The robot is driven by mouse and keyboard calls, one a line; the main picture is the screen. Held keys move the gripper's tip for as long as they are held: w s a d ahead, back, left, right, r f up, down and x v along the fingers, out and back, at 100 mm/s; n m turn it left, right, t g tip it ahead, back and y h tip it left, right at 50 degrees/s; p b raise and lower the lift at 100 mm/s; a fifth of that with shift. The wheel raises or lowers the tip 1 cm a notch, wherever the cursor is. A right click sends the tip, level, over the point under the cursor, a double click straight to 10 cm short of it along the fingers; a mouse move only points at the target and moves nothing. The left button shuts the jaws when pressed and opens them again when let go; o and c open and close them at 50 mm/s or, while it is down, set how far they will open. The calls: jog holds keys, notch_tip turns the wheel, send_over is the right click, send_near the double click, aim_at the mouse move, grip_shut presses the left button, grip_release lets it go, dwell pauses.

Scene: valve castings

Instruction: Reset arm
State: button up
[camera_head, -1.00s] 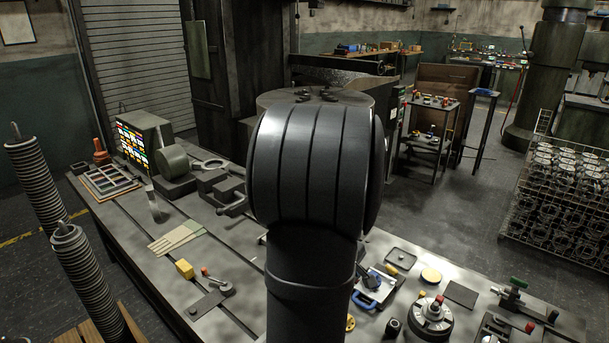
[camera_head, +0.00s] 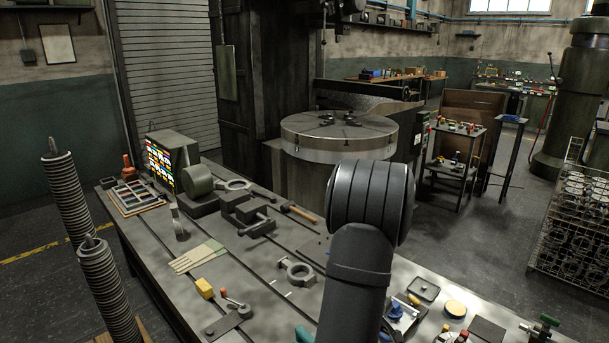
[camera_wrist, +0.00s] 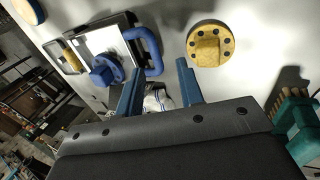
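My gripper (camera_wrist: 159,68) shows in the wrist view with its two blue-grey fingers apart. It is open, with nothing held between the fingertips. A small whitish object shows in the gap lower between the fingers; I cannot tell what it is. A yellow flanged part (camera_wrist: 208,45) lies on the pale surface beyond and right of the fingertips. A blue-handled clamp (camera_wrist: 148,52) lies just left of them. In the head view my dark arm rises from the bottom over the workbench (camera_head: 255,265); my gripper is hidden or out of frame there.
On the bench, a grey ring casting (camera_head: 297,273) lies left of my arm, with a yellow block (camera_head: 204,288) farther left. A teal object (camera_wrist: 300,135) sits at the right in the wrist view. A round machine table (camera_head: 338,135) stands behind; a wire rack (camera_head: 575,225) of castings stands right.

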jog(key=shift+x, duration=1.95)
jog(key=v, duration=1.7)
jog(key=x, duration=1.6)
jog(key=shift+f, duration=0.35)
jog(key=shift+w+d, duration=0.25)
jog(key=r, duration=0.3)
jog(key=shift+w+d, duration=0.2)
jog(key=shift+w, duration=0.05)
jog(key=v, duration=1.6)
